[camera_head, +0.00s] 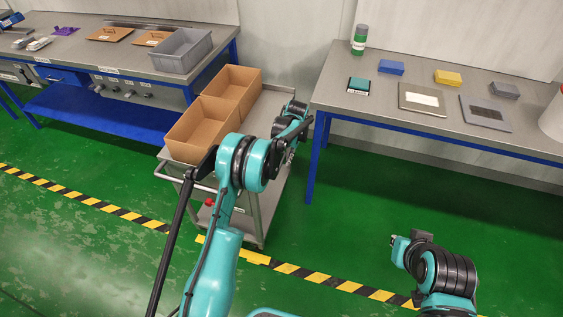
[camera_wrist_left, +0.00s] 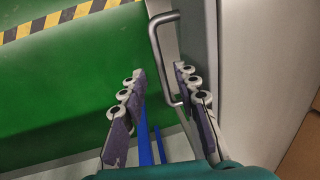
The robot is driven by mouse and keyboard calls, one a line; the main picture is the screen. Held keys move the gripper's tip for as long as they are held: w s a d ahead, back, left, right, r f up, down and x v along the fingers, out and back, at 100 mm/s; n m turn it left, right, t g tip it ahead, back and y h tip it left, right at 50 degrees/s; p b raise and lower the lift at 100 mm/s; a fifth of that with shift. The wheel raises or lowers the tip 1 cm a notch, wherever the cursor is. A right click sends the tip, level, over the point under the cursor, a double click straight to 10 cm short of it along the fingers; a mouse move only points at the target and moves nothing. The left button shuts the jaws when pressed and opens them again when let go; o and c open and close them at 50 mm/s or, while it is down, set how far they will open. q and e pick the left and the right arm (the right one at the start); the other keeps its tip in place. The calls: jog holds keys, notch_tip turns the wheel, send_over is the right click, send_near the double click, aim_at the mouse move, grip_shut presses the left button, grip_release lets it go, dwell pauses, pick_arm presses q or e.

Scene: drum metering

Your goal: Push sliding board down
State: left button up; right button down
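No part that I can surely identify as the sliding board shows. A grey metal cart (camera_head: 248,223) carries two open cardboard boxes (camera_head: 192,130). My left arm reaches over the cart, and my left gripper (camera_head: 294,122) is at its right side, with its fingertips hard to make out in the head view. In the left wrist view my left gripper (camera_wrist_left: 158,92) is open, its two fingers apart. A bent metal handle (camera_wrist_left: 157,45) beside a grey panel (camera_wrist_left: 197,40) reaches down toward the right finger; whether they touch I cannot tell.
A right-hand table (camera_head: 440,128) holds a green-and-white bottle (camera_head: 360,40), coloured blocks and flat plates. A left-hand table (camera_head: 110,70) holds a grey bin (camera_head: 181,52). Green floor with hazard tape (camera_head: 130,215) lies clear in front.

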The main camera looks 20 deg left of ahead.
pick_arm(q)
notch_tip(320, 180, up, 9)
jog(key=d, duration=0.1)
jog(key=shift+d, duration=0.35)
jog(key=shift+f, duration=0.1)
jog(key=s+r+t+h, duration=0.1)
jog(key=s+r+t, duration=0.3)
jog(key=s+r, duration=1.3)
jog(key=s+f+t+h, duration=0.1)
jog(key=s+f+t, duration=0.2)
jog(key=s, duration=1.6)
jog(key=shift+d+f+n, duration=0.15)
jog(key=shift+f+n, duration=0.15)
jog(key=shift+f, duration=0.4)
